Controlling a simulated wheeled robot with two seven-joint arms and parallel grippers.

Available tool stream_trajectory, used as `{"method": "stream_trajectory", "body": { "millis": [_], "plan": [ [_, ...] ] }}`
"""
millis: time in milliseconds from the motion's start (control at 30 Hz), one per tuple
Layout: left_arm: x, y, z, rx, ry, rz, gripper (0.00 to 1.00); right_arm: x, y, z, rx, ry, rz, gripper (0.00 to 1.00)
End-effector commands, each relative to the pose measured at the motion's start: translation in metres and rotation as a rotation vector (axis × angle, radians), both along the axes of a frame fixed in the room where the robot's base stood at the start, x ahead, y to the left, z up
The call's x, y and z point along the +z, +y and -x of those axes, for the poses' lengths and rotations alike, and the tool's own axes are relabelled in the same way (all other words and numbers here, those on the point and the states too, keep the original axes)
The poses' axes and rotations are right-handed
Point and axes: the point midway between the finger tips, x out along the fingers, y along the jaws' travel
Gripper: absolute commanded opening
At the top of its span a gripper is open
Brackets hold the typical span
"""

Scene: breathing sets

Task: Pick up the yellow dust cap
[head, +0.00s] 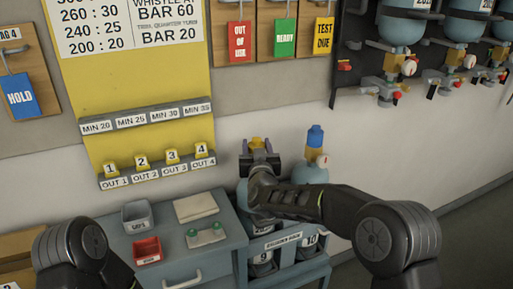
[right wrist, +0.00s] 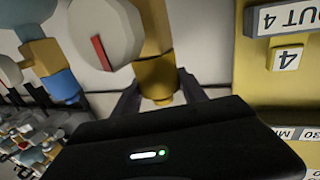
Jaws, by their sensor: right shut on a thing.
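The yellow dust cap (right wrist: 158,80) sits between the two dark fingers of my right gripper (right wrist: 158,92) in the right wrist view. The gripper is shut on it. The cap lines up with a yellow-brass valve body (right wrist: 152,36) and looks to touch it; I cannot tell whether it is loose. In the head view my right gripper (head: 259,150) is at the top of the left cylinder in the rack, with a little yellow showing between its fingers. My left arm shows at the lower left of the head view, but its gripper is out of frame.
A second cylinder (head: 311,173) with a blue cap (head: 315,135) stands just right of the gripper. A grey cabinet (head: 205,262) holds a grey bin (head: 137,216) and a red bin (head: 147,251). A yellow wall board (head: 140,85) rises behind.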

Motion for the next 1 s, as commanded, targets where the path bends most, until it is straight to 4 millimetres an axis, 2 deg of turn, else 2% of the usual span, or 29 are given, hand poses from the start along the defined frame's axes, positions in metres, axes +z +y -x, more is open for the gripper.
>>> {"method": "stream_trajectory", "body": {
  "millis": [67, 300, 633, 767, 1000],
  "plan": [
    [0.0, 0.0, 0.0, 0.0, 0.0, 0.0, 0.36, 0.0, 0.0, 0.0, 0.0, 0.0, 0.0, 0.31],
    [0.0, 0.0, 0.0, 0.0, 0.0, 0.0, 0.36, 0.0, 0.0, 0.0, 0.0, 0.0, 0.0, 0.12],
    [-0.001, 0.0, 0.0, 0.0, 0.0, 0.0, 0.36, 0.005, 0.0, 0.0, 0.001, -0.002, 0.001, 0.11],
    [-0.002, 0.0, 0.0, 0.0, 0.0, 0.0, 0.36, 0.022, 0.0, 0.0, -0.001, -0.006, -0.002, 0.11],
    [-0.003, 0.0, 0.0, 0.0, 0.0, 0.0, 0.36, 0.068, 0.0, 0.0, 0.0, -0.005, -0.001, 0.11]
  ]
}}
